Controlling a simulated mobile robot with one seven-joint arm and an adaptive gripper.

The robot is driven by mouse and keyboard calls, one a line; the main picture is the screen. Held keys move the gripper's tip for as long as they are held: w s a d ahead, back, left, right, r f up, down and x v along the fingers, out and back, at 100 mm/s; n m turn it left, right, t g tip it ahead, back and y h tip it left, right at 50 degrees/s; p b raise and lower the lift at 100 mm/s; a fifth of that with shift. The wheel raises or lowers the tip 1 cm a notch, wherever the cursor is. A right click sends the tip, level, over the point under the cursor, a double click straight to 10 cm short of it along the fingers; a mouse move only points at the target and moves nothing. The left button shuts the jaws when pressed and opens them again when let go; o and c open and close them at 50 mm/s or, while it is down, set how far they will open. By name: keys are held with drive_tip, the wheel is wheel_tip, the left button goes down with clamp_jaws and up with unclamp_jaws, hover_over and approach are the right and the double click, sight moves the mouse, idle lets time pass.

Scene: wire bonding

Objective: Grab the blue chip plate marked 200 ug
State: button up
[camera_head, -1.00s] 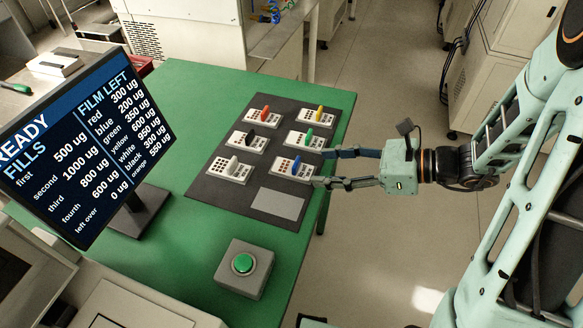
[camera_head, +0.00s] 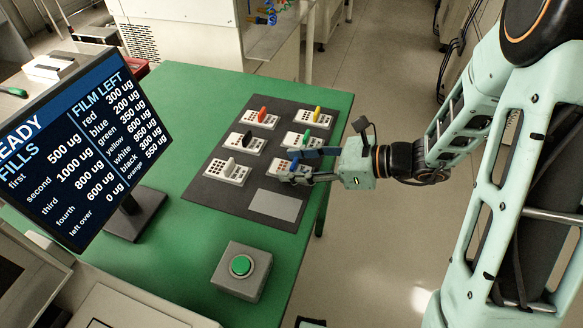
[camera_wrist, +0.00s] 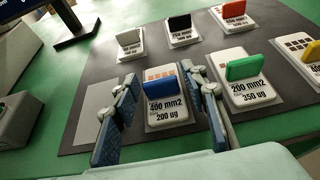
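The blue chip plate (camera_wrist: 165,112) is a white block with an upright blue handle, and its label reads 400 mm2, 200 ug. It lies on the dark mat; in the head view the plate (camera_head: 283,172) is partly hidden by my fingers. My gripper (camera_wrist: 165,108) is open, with one finger on each side of the blue plate. A gap shows between each finger and the blue handle in the wrist view. In the head view my gripper (camera_head: 300,165) reaches in from the right, low over the mat.
The green plate (camera_wrist: 243,80), marked 350 ug, stands close beside my right finger. White (camera_wrist: 130,42), black (camera_wrist: 182,30), red (camera_wrist: 233,14) and yellow (camera_head: 314,115) plates share the dark mat (camera_head: 205,195). A green button box (camera_head: 241,270) and a screen (camera_head: 75,140) stand on the green table.

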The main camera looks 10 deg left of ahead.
drive_tip(key=c, duration=0.9)
